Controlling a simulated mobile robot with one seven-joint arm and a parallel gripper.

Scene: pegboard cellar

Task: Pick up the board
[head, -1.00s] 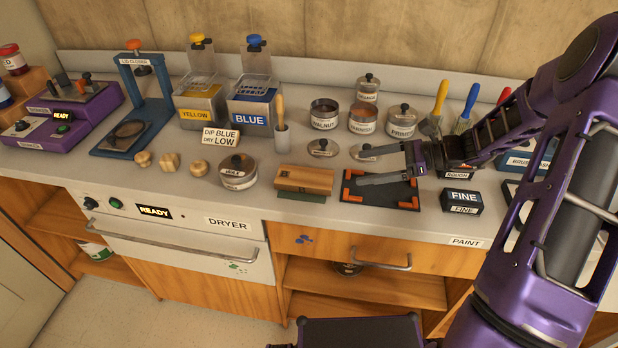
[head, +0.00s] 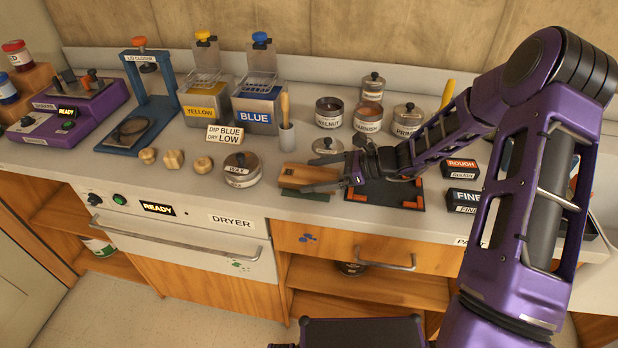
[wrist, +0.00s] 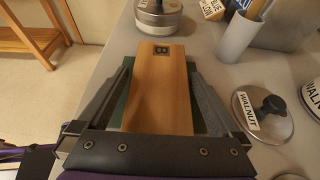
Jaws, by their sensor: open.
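The board (head: 300,176) is a light wooden block lying on a dark green pad (head: 305,196) on the worktop. In the wrist view the board (wrist: 158,88) lies lengthwise between my gripper's two fingers, with a dark letter mark at its far end. My gripper (head: 313,174) is open, with one finger along each long side of the board. The board's near end is hidden behind the gripper body.
A wax tin (head: 240,171) stands left of the board. A grey cup with a brush (head: 287,138) and a lid (head: 327,146) are behind it. A dark mat with orange corners (head: 385,196) lies to the right under my arm. The worktop's front edge is close.

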